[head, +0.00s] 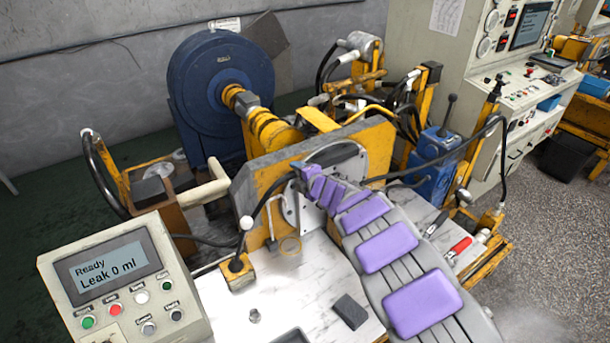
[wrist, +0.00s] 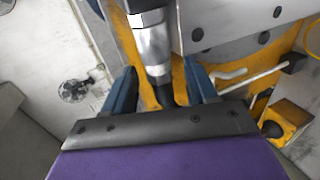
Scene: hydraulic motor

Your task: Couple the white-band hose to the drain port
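In the wrist view, a hose end with a silver metal fitting and a pale band (wrist: 147,20) stands between the two blue fingers of my gripper (wrist: 162,68). Narrow gaps show between the hose and both fingers, so the gripper looks open around it. The black hose below the fitting passes behind the gripper's dark palm edge. The fitting's far end runs out of the top of the picture. In the head view my purple-padded arm reaches to the motor's mounting plate (head: 262,190) and hides most of the gripper. I cannot make out which opening is the drain port.
A grey flange with bolt holes (wrist: 235,25) is close beside the fitting. A yellow block with a white-knobbed lever (head: 238,275) stands on the pale bench. The control box (head: 125,280) reads "Ready, Leak 0 ml". A dark block (head: 350,312) lies on the bench.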

